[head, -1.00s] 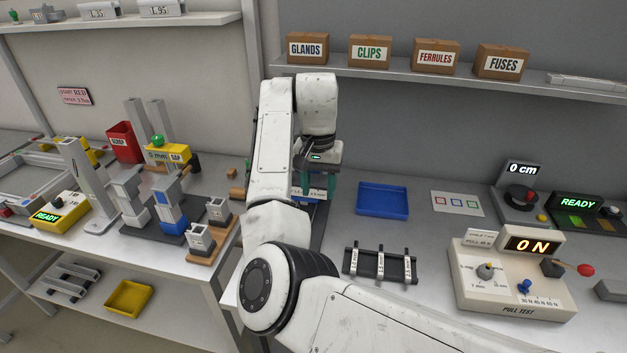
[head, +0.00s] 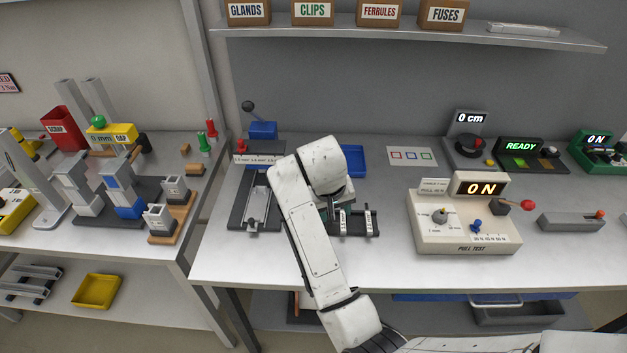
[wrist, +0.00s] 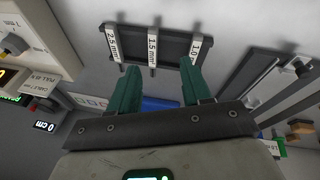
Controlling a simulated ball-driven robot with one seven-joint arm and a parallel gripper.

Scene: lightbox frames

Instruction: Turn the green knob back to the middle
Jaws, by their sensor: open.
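A green ball-shaped knob (head: 98,122) sits on top of the yellow gap gauge (head: 110,134), which reads 0 mm, on the left bench. Whether this is the task's green knob I cannot tell; its turn position is too small to read. My gripper (head: 343,214) is over the right bench, far to the right of that knob, partly hidden behind my arm in the head view. In the wrist view my gripper (wrist: 157,72) has its two green fingers apart with nothing between them, near a dark rack (wrist: 175,45) with white size labels.
The beige pull tester (head: 465,225) stands right of my gripper, reading 0 N. A blue tray (head: 352,160) lies behind my gripper. Small red and green upright pieces (head: 203,142) stand at the left bench's right edge. A shelf (head: 400,38) with boxes runs above.

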